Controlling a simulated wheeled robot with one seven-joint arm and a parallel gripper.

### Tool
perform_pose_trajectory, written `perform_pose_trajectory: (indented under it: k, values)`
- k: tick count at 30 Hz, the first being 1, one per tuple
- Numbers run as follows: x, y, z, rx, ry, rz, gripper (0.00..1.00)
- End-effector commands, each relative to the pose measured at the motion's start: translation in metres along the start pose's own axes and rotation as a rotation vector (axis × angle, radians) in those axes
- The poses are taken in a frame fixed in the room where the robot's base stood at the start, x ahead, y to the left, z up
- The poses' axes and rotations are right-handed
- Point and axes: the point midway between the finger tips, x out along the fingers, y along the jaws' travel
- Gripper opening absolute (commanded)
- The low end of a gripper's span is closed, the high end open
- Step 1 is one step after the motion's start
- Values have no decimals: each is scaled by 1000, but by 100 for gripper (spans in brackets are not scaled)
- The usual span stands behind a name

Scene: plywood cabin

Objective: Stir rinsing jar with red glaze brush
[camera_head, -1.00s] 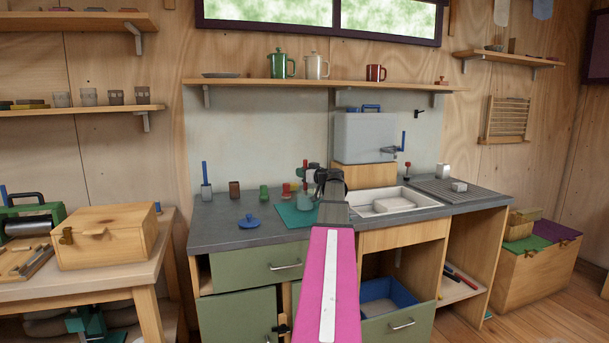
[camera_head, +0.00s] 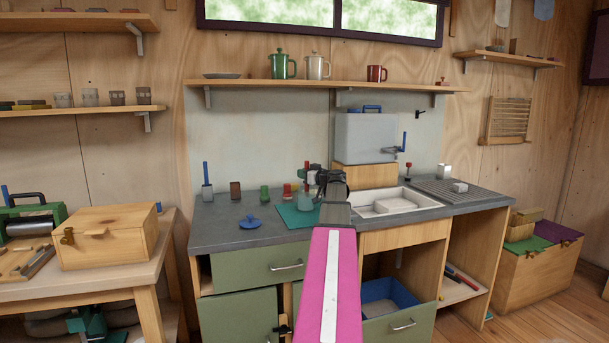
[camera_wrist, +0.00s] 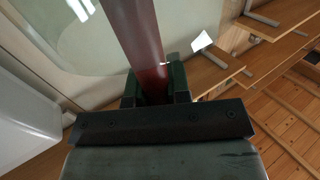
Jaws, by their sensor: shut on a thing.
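The red glaze brush shows in the wrist view as a dark red handle (camera_wrist: 148,65) between the dark green fingers of my gripper (camera_wrist: 156,84). My gripper is shut on it. In the head view my gripper (camera_head: 312,178) is over the counter, with a bit of red beside its fingers. A pale glass jar (camera_head: 305,201), the likely rinsing jar, stands on a teal mat (camera_head: 290,220) just below the gripper. The jar is small and partly covered by the gripper and arm. The brush's lower end is not clear, so I cannot tell whether it is inside the jar.
Left of the mat are a blue lidlike piece (camera_head: 250,221), a green cup (camera_head: 264,192), a brown cup (camera_head: 235,190) and a pot with a blue handle (camera_head: 206,182). A grey water tank (camera_head: 364,138) and a sink (camera_head: 420,200) stand to the right.

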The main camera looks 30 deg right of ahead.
Motion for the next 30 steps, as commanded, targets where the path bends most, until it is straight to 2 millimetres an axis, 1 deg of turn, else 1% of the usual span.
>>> perform_pose_trajectory:
  k: [11, 30]
  values:
    - [-1, -1, -1, 0, 0, -1, 0]
    - [-1, 0, -38, 0, 1, -1, 0]
